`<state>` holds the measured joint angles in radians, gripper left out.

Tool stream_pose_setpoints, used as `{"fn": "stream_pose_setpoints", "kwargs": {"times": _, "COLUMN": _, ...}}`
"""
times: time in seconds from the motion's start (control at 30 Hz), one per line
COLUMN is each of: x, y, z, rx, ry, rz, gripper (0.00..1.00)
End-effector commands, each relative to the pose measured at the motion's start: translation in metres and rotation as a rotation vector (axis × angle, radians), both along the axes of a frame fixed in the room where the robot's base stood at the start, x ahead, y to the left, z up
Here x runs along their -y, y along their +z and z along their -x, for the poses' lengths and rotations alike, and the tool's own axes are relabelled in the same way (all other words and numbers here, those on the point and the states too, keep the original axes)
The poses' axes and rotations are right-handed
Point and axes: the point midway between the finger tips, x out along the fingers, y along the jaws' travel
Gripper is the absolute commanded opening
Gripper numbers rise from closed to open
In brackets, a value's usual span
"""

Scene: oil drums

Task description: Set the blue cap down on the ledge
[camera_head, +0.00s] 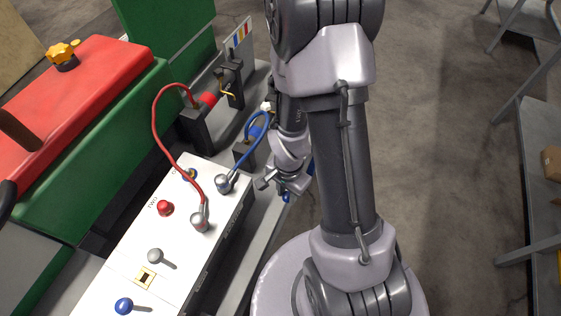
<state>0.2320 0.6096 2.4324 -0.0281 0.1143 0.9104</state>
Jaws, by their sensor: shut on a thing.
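My gripper (273,187) is right of the white control box, low over the grey ledge that runs along the box's right side. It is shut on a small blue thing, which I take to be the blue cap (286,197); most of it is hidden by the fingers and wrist. The grey ledge (237,262) shows as a narrow strip between the box and my base. I cannot tell whether the cap touches it.
The white box (125,250) carries a red knob (165,208), a grey knob (155,256) and a blue knob (124,305). A red cable (155,125) and a blue cable (246,150) loop close left of my gripper. A grey shelf (540,180) stands far right across open floor.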

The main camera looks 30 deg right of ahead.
Motion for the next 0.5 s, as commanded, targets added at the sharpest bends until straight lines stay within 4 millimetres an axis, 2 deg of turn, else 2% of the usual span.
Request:
{"fn": "stream_pose_setpoints", "kwargs": {"times": 0.03, "x": 0.008, "y": -0.004, "z": -0.017, "rx": 0.005, "ry": -0.001, "rz": 0.001, "gripper": 0.0}}
{"fn": "stream_pose_setpoints", "kwargs": {"times": 0.2, "x": 0.034, "y": -0.011, "z": -0.071, "rx": 0.003, "ry": 0.0, "rz": 0.001, "gripper": 0.0}}
{"fn": "stream_pose_setpoints", "kwargs": {"times": 0.3, "x": 0.046, "y": -0.013, "z": -0.096, "rx": 0.001, "ry": 0.002, "rz": 0.001, "gripper": 0.0}}
{"fn": "stream_pose_setpoints", "kwargs": {"times": 0.4, "x": 0.053, "y": -0.014, "z": -0.109, "rx": 0.001, "ry": 0.003, "rz": 0.001, "gripper": 0.0}}
{"fn": "stream_pose_setpoints", "kwargs": {"times": 0.5, "x": 0.054, "y": -0.023, "z": -0.112, "rx": -0.002, "ry": 0.004, "rz": 0.0, "gripper": 0.0}}
